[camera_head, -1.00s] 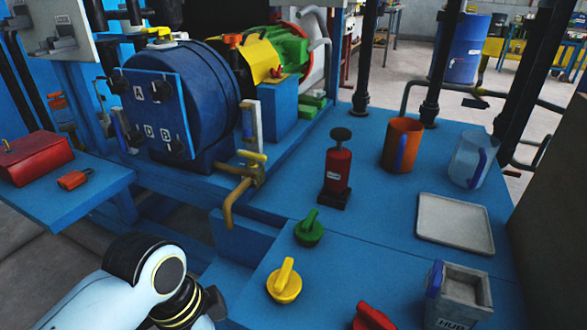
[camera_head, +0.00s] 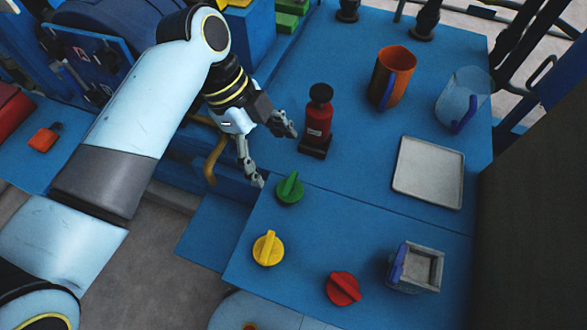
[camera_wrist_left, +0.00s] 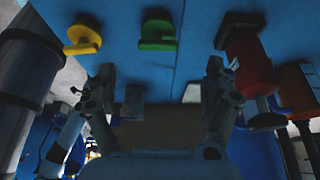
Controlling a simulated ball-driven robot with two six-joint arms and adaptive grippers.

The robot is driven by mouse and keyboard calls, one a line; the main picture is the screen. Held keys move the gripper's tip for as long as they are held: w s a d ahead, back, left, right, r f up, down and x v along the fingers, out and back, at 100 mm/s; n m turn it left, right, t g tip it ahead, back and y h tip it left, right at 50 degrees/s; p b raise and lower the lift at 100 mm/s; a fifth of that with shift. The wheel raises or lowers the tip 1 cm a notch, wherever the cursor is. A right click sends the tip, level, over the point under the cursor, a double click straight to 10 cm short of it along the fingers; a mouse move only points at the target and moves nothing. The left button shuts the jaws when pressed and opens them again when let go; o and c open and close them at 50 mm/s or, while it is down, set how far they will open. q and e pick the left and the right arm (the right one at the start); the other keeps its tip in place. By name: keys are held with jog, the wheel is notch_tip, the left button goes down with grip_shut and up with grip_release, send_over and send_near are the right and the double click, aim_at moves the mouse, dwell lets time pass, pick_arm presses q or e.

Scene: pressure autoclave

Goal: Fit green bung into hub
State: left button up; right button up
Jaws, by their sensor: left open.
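The green bung (camera_head: 289,188) lies on the blue bench with its grip fin up. It also shows in the left wrist view (camera_wrist_left: 157,32) at the top, beyond the fingertips. My left gripper (camera_head: 272,152) is open and empty, above and just behind the green bung, left of the red bottle. Its two spread fingers also show in the left wrist view (camera_wrist_left: 160,82). The hub (camera_head: 421,267) is a grey square-topped block with a hollow top and a blue part on its left side, at the bench's front right. My right gripper is not in view.
A yellow bung (camera_head: 268,248) and a red bung (camera_head: 343,288) lie nearer the front. A red bottle (camera_head: 318,125) stands close to the left fingers. An orange mug (camera_head: 393,78), clear jug (camera_head: 465,98) and grey tray (camera_head: 428,172) sit farther right. Bench between green bung and hub is clear.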

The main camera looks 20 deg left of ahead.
aim_at(288, 183)
pick_arm(q)
jog(key=b+x, duration=0.2)
jog(key=x, duration=0.7)
jog(key=shift+s+d+f, duration=0.15)
jog(key=shift+d+f, duration=0.05)
jog(key=shift+f, duration=0.05)
jog(key=shift+r, duration=0.1)
jog(key=c, duration=1.4)
